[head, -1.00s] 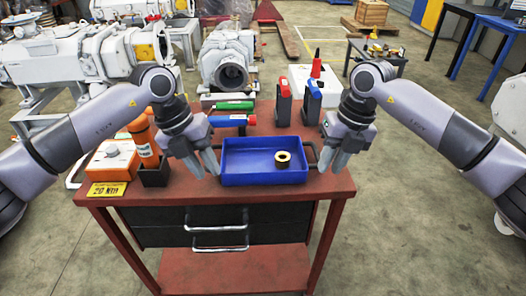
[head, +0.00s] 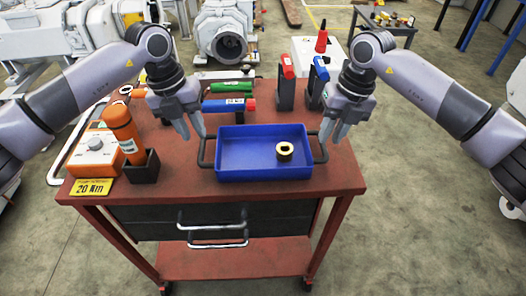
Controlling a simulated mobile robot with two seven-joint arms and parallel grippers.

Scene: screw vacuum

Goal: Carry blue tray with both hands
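The blue tray (head: 240,174) lies flat on the red cart top (head: 325,182), near its front edge, with a dark handle at each short end. A brass ring-shaped part (head: 285,151) sits inside it toward the right. My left gripper (head: 194,137) is just up and left of the tray's left handle (head: 204,152), fingers apart and empty. My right gripper (head: 334,143) is at the tray's right handle (head: 321,150), fingers pointing down. Its fingers look apart, and whether they touch the handle is unclear.
Red (head: 287,85) and blue (head: 318,82) upright tools stand behind right.

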